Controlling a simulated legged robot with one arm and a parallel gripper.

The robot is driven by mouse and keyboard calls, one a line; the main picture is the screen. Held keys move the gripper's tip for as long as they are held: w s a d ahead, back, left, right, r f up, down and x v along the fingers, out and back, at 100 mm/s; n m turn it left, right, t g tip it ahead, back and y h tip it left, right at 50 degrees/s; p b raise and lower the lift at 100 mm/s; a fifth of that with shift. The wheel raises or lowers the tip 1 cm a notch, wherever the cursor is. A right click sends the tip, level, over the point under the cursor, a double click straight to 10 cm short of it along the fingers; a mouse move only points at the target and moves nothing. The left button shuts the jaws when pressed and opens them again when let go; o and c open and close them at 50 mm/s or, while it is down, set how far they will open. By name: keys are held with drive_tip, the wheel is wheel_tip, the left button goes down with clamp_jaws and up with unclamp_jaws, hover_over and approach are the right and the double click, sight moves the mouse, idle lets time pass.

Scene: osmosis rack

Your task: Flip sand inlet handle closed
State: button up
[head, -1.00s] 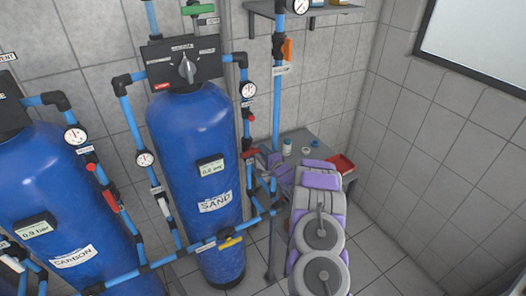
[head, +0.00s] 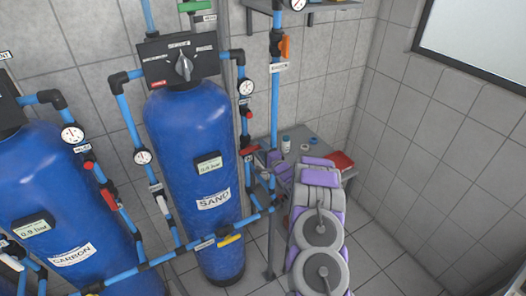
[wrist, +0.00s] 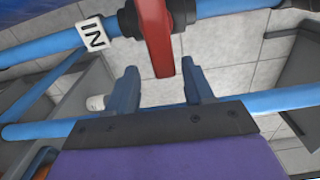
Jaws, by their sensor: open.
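In the wrist view, a red valve handle (wrist: 154,38) hangs from a black fitting on a blue pipe (wrist: 222,7). A white tag (wrist: 91,34) reading "IN" is on the pipe beside it. My gripper (wrist: 160,72) is open, with the handle's lower end between its two blue-grey fingers and a gap on each side. In the head view, a red handle (head: 249,151) is on the vertical pipe right of the blue SAND tank (head: 186,130). My gripper (head: 265,163) is beside it, small and partly hidden by pipes.
The CARBON tank (head: 45,190) stands at the left. A low grey table (head: 322,147) with small bottles and a red tray (head: 341,161) is behind my arm. A horizontal blue pipe (head: 180,256) crosses in front of the SAND tank. Bare floor lies at the right.

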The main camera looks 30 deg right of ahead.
drive_tip(key=shift+a, duration=0.1)
drive_tip(key=s, duration=1.7)
drive_tip(key=shift+s+d+b, duration=0.15)
drive_tip(key=shift+d+b, duration=0.25)
drive_tip(key=shift+b, duration=0.05)
